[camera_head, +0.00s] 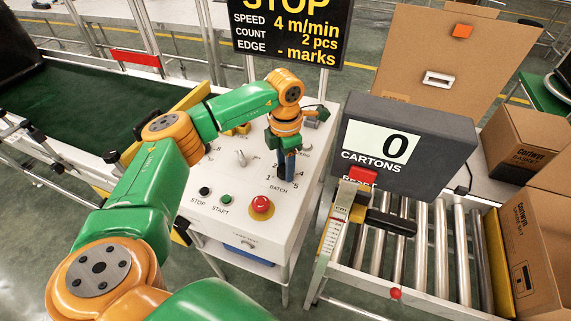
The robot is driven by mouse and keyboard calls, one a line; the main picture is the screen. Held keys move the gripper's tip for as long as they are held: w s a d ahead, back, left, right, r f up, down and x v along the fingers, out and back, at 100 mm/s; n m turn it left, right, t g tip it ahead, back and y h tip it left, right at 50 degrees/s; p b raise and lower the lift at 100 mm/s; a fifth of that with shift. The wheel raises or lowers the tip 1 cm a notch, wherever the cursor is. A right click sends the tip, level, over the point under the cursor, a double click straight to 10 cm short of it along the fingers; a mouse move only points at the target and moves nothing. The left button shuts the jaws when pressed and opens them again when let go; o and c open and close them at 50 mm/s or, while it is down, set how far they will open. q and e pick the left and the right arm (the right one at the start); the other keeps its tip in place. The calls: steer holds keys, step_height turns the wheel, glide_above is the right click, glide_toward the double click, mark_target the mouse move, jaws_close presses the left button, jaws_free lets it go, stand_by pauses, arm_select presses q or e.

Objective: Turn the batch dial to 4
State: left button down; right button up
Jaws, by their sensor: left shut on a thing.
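The batch dial (288,176) is on the white control panel (226,207), with printed numbers around it and the word BATCH below. My left gripper (287,165) points down over the dial and is shut on it. The fingers hide most of the dial, so I cannot tell which number it points to. My right gripper is not in view.
A red emergency button (261,205), a green START button (226,199) and a black STOP button (204,191) sit near the panel's front. A grey CARTONS display (408,140) reading 0 stands close on the right, above rollers (440,250).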

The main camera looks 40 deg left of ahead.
arm_select(q)
steer(key=shift+c, duration=1.7)
jaws_free()
step_height(320, 180, up, 7)
steer(key=shift+r+b, duration=0.1)
steer(key=shift+b, duration=0.3)
